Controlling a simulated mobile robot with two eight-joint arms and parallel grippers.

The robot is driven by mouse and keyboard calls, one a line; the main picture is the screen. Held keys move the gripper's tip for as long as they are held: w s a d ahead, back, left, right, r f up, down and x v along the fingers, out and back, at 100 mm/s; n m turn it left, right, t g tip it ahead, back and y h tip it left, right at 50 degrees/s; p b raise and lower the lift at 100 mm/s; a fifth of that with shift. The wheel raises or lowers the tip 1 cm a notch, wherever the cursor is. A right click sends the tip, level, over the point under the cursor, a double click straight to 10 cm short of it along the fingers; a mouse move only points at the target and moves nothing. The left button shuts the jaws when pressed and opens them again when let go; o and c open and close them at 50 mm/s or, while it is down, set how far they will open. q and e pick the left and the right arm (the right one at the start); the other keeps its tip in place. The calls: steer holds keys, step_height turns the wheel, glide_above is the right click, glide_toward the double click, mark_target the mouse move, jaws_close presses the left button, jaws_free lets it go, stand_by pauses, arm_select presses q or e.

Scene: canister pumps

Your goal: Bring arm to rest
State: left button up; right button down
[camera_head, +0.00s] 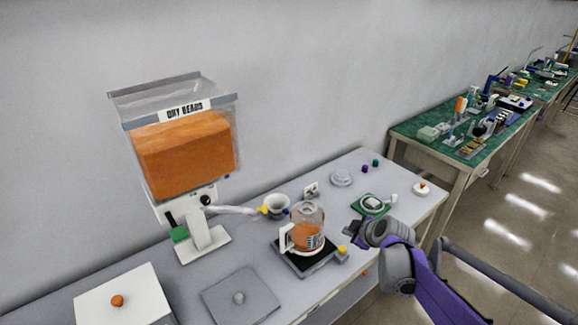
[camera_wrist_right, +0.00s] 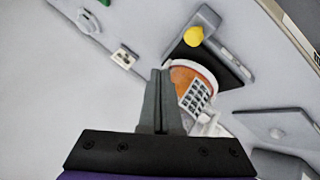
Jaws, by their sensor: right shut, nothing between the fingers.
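My right gripper (camera_head: 356,231) is at the right of the table, next to the glass jug, with its purple arm coming in from the lower right. In the right wrist view its two fingers (camera_wrist_right: 161,72) are together with nothing between them. The glass jug (camera_head: 306,222) with orange contents and a white handle stands on a black scale (camera_head: 303,262). The jug also shows in the right wrist view (camera_wrist_right: 182,76), partly hidden behind the fingers. I cannot tell how far above the table the gripper is. My left gripper is not in view.
A dispenser (camera_head: 186,150) filled with orange beads stands at the back left. A grey plate with a knob (camera_head: 239,298) and a white box (camera_head: 124,298) are at the front. A green pad (camera_head: 370,206) lies behind my right gripper. A green-topped bench (camera_head: 430,151) stands at the far right.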

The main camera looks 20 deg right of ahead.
steer(key=s+a+r+m+g+p, duration=0.1)
steer(key=s+a+r+m+g, duration=0.2)
steer(key=s+a, duration=0.75)
steer(key=s+a+f+m, duration=0.1)
steer(key=s+a+m, duration=0.1)
steer(key=s, duration=0.6)
steer(key=s+a+f+m+p, duration=0.1)
steer(key=s+m, duration=0.3)
steer(key=s, duration=0.5)
steer(key=shift+s+a+f+m+g+h, duration=0.15)
steer(key=shift+a+f+m+g+h, duration=0.2)
steer(key=shift+a+f, duration=0.45)
steer(key=shift+a+r, duration=0.1)
steer(key=shift+r, duration=0.1)
steer(key=w+d+r+n+t, duration=0.2)
steer(key=w+d+n, duration=0.3)
steer(key=w, duration=0.9)
steer(key=w+d+r+n+t, duration=0.1)
steer(key=w+d+n, duration=0.3)
steer(key=w+d, duration=0.6)
steer(key=w+r, duration=0.1)
steer(key=w, duration=0.2)
steer(key=shift+w+d+n+t+p, duration=0.2)
steer(key=shift+w+n+t+p, duration=0.15)
steer(key=shift+w, duration=0.05)
steer(key=shift+f, duration=0.15)
